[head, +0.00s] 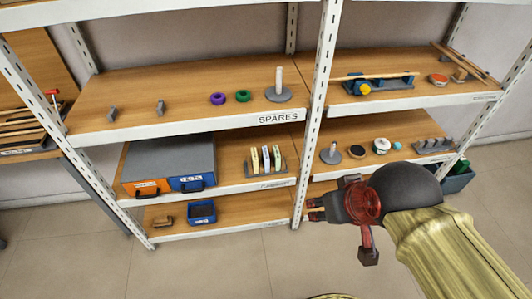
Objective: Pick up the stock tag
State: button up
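I cannot pick out the stock tag for certain in the head view. A small rack (266,172) on the middle shelf holds several upright, pale, narrow pieces with yellow and green on them, too small to identify. My gripper (314,209) is in front of the shelving, just right of the central upright in the picture, and points left. Its two fingers look apart, with nothing seen between them.
The top shelf (190,122) bears a purple ring (217,98), a green ring (243,96) and a grey peg stand (279,94). A blue bin (202,212) sits on the bottom shelf. The floor (200,270) in front is clear.

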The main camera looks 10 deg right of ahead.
aim_at(277, 158)
jog(key=j+z, duration=0.35)
jog(key=j, duration=0.7)
jog(key=k+j+z, duration=0.1)
jog(key=j+z, duration=0.2)
jog(key=j, duration=0.75)
